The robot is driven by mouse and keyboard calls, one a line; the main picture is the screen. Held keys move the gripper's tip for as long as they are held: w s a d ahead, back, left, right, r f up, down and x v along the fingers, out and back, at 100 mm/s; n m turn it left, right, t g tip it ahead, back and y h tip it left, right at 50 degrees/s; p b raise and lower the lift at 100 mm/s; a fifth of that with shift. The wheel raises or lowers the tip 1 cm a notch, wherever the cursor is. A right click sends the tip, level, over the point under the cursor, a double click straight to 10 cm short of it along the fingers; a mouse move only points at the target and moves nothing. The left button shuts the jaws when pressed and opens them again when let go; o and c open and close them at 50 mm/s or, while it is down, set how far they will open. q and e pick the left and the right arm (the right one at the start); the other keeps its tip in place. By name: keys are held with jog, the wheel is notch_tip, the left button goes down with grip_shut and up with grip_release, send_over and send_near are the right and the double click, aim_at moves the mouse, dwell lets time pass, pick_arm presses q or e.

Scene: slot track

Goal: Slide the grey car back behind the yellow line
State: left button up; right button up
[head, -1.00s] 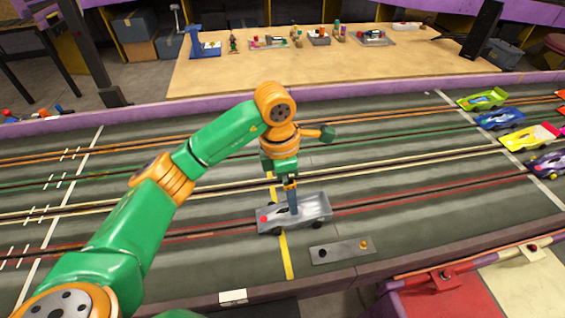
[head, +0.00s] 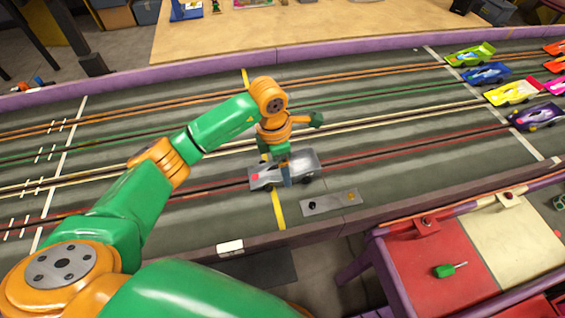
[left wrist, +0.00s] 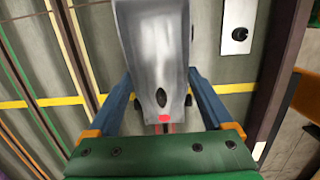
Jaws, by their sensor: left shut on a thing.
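The grey car (head: 302,161) stands on the red-lined lane nearest me and straddles the yellow line (head: 278,211). Its red-spotted end lies left of the line, and most of its body lies right of it. My left gripper (head: 287,178) reaches down over the car and is shut on it. In the left wrist view the blue fingers flank the grey car (left wrist: 155,50), and the yellow line (left wrist: 235,88) crosses under it near the red-spotted end. The finger contact is partly hidden. My right gripper is not in view.
A grey plate with two knobs (head: 325,204) lies on the near track edge, close to the car. Several coloured cars, including a yellow one (head: 513,92), stand by the white line at right. The red lane right of the grey car (head: 420,145) is clear.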

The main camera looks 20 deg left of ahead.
aim_at(312, 160)
pick_arm(q)
jog(key=o, duration=0.7)
jog(key=shift+c, duration=0.6)
jog(key=shift+w+d+f+b, duration=0.1)
jog(key=shift+w+d+b, duration=0.2)
jog(key=shift+d, duration=0.05)
jog(key=shift+w+d+b, duration=0.55)
jog(key=shift+w+d, duration=0.05)
jog(key=shift+d, duration=0.3)
jog(key=shift+w+d+b, duration=0.55)
jog(key=shift+w+d, duration=0.05)
jog(key=shift+d, duration=0.3)
jog(key=shift+w+d+b, duration=0.55)
jog(key=shift+w+d, duration=0.05)
jog(key=shift+d, duration=0.3)
jog(key=o, duration=0.7)
jog(key=shift+o, duration=0.2)
